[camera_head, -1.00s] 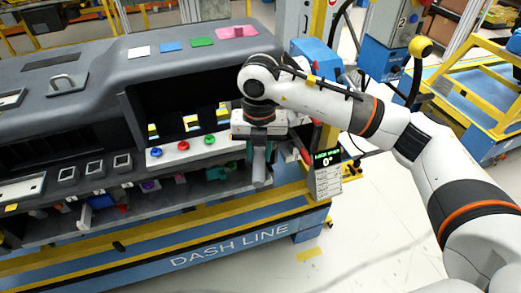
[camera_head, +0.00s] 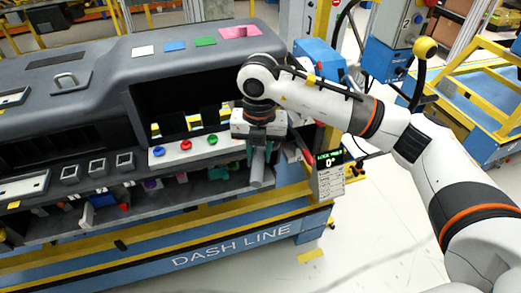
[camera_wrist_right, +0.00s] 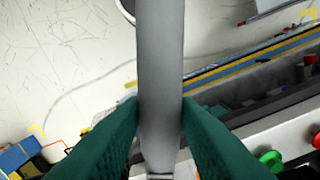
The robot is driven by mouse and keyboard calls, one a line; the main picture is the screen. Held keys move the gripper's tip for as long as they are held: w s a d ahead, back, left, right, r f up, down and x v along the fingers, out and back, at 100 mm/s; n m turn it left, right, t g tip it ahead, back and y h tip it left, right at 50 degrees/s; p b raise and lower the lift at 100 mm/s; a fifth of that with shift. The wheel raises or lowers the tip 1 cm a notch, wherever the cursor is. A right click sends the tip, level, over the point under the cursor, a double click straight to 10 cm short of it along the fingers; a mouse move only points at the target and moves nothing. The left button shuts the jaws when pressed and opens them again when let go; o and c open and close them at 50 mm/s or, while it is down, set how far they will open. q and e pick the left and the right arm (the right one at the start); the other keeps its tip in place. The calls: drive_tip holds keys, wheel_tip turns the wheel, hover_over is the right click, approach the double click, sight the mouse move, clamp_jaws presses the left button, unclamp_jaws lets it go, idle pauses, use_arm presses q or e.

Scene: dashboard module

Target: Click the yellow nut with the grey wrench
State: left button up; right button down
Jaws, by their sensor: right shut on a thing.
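My right gripper (camera_head: 258,146) is shut on the grey wrench (camera_head: 257,168), below the right part of the dashboard opening. The wrench hangs down with its lower end in front of the lower shelf. In the right wrist view, the teal fingers (camera_wrist_right: 160,132) hold the grey shaft (camera_wrist_right: 160,65) between them, and it runs out past the top edge. I cannot make out the yellow nut in either view. My left gripper is not in view.
A white panel with a blue knob (camera_head: 158,151), a red knob (camera_head: 185,145) and a green knob (camera_head: 212,139) is left of the gripper. A display (camera_head: 328,162) reading 0° stands to the right. The lower shelf (camera_head: 150,197) holds cluttered parts.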

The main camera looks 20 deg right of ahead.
drive_tip(key=shift+w+a, duration=0.1)
drive_tip(key=shift+a, duration=0.1)
idle(0.6)
drive_tip(key=shift+s+d+b, duration=0.2)
drive_tip(key=shift+d+b, duration=0.2)
drive_tip(key=shift+b, duration=0.05)
drive_tip(key=shift+r, duration=0.1)
idle(0.3)
drive_tip(key=shift+r+p, duration=1.5)
drive_tip(key=shift+r, duration=1.4)
